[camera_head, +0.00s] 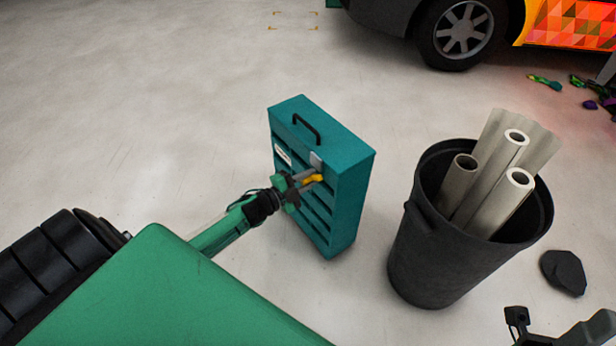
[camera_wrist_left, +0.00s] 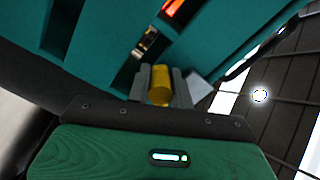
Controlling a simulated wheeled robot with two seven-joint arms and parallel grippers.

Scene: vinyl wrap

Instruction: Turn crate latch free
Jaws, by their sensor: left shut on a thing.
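The teal crate (camera_head: 349,200) stands upright on the floor in the middle of the head view, with a black handle on top and slatted openings in its front. A yellow latch (camera_head: 313,179) sits at the upper right of the front, by a small grey plate (camera_head: 316,160). My left gripper (camera_head: 303,181) is at the crate's front, shut on the latch. In the left wrist view, the yellow latch (camera_wrist_left: 160,86) is between the two grey fingers, close against the teal crate (camera_wrist_left: 85,50). Part of my right arm shows at the lower right; its fingertips cannot be made out clearly.
A black bin (camera_head: 425,260) with several pale rolls stands right of the crate. A dark stone-like lump (camera_head: 563,272) lies right of the bin. A car (camera_head: 450,30) is at the back right, with colourful scraps on the floor near it. The floor at left is clear.

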